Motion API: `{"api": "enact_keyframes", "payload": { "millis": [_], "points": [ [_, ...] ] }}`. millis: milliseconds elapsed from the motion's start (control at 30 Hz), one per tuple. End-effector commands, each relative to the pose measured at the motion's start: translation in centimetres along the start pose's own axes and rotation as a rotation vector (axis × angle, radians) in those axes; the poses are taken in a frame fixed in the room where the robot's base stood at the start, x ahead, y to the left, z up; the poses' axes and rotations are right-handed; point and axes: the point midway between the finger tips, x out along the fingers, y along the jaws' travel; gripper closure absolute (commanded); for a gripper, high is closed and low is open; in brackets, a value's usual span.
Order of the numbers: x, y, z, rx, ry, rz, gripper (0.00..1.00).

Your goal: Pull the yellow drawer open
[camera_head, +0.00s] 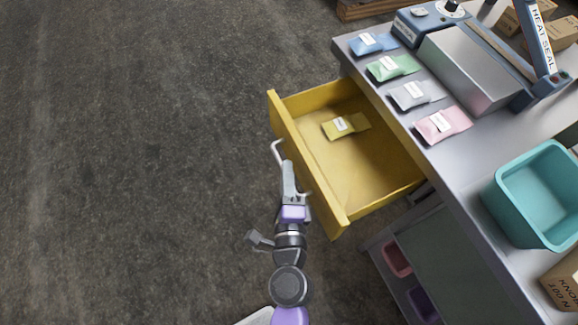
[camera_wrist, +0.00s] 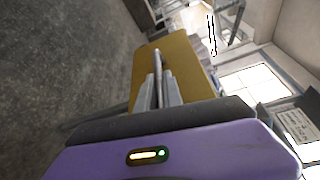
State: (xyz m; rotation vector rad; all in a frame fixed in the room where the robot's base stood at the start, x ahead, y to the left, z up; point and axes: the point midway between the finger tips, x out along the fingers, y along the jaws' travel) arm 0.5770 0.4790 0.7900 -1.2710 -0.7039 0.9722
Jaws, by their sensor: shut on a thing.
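The yellow drawer (camera_head: 352,182) stands pulled out from the grey bench, and its inside is in view. A yellow packet (camera_head: 345,126) with a white label lies inside it, towards the far end. The drawer's bar handle (camera_head: 276,151) runs along the outer face of its front panel. My gripper (camera_head: 289,168) is at this handle and shut on it. In the wrist view the fingers (camera_wrist: 159,88) close around the handle bar (camera_wrist: 158,62), with the yellow front panel (camera_wrist: 181,62) right behind. The fingers hide part of the handle.
Blue, green, grey and pink packets (camera_head: 443,123) lie along the bench edge (camera_head: 440,165). A heat sealer (camera_head: 470,68) and a teal bin (camera_head: 540,195) stand on the bench. Coloured bins (camera_head: 397,258) sit below. The floor (camera_head: 130,160) left of the drawer is clear.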

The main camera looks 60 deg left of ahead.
Motion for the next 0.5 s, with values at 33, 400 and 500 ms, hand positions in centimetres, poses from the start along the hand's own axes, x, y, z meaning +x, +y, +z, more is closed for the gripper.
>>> {"api": "enact_keyframes", "payload": {
  "millis": [33,400,500],
  "points": [
    [-0.06,0.16,-0.1,0.0,0.002,0.002,1.0],
    [-0.01,0.06,-0.07,0.0,0.001,0.001,0.67],
    [-0.05,0.06,-0.06,0.0,0.001,0.001,0.67]
  ]
}}
